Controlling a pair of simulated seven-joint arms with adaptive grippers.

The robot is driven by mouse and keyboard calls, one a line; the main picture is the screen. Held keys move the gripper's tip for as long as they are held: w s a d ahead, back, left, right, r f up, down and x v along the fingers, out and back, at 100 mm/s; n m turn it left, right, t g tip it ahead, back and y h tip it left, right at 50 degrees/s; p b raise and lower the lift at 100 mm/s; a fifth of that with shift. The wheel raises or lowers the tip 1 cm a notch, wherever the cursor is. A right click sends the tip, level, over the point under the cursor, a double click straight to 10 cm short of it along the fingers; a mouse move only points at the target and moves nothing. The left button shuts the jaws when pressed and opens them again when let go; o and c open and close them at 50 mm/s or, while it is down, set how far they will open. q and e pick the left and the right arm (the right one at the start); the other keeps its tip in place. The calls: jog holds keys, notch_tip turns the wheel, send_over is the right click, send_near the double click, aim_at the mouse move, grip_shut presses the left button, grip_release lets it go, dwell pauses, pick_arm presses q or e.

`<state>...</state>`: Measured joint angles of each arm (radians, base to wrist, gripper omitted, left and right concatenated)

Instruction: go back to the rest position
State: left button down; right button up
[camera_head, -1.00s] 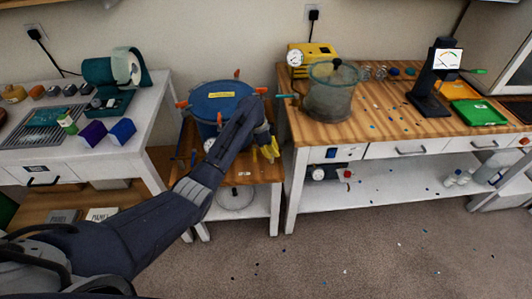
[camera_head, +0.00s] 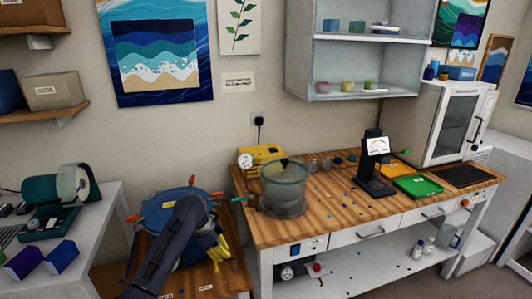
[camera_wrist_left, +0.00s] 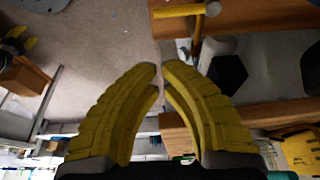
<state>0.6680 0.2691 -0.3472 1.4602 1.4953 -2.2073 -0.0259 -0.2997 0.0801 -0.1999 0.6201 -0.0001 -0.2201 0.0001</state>
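My left arm reaches up from the bottom in the head view, in front of the blue lidded pot (camera_head: 178,207) with orange clamps. My left gripper (camera_head: 222,248) has yellow fingers, at the pot's right side in the picture; whether they touch it cannot be told. In the left wrist view the gripper (camera_wrist_left: 161,70) has its fingertips nearly together, with nothing seen between them. My right gripper is not in view.
A wooden bench (camera_head: 330,213) at the right bears a clear vessel (camera_head: 284,190), a yellow pump (camera_head: 262,154), a dark gauge stand (camera_head: 374,170) and a green tray (camera_head: 418,187). A white table (camera_head: 100,215) stands at the left. A wall cabinet (camera_head: 355,65) hangs above.

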pick_arm(q)
jog(key=s+a+f+n+t+y, duration=0.2)
jog(key=s+f, duration=0.5)
jog(key=s, duration=0.3)
jog(key=s+a+f+n+t+y, duration=0.1)
jog(key=s+f+n, duration=0.1)
jog(key=s+f, duration=0.55)
jog(key=s+a+r+n+t+y, duration=0.1)
jog(key=s+a+r+y, duration=0.15)
jog(key=s, duration=0.45)
jog(key=s+a+r+n+t+y, duration=0.1)
jog(key=s+a+r, duration=0.25)
jog(key=s, duration=0.35)
jog(key=s+a+r+n+t+y, duration=0.1)
jog(key=s+a+r+y, duration=0.1)
jog(key=s+a, duration=0.35)
jog(key=s+d+f+g+h, duration=0.2)
jog(key=d+f, duration=0.2)
jog(key=f, duration=1.2)
jog(key=s+d+f+g+h, duration=0.1)
jog(key=s+d+f+h, duration=0.15)
jog(key=f, duration=1.25)
jog(key=s+f+n+g, duration=0.3)
jog(key=s+f, duration=1.7)
jog(key=s, duration=0.1)
jog(key=shift+s+d+f+h, duration=0.3)
jog(key=shift+d, duration=0.05)
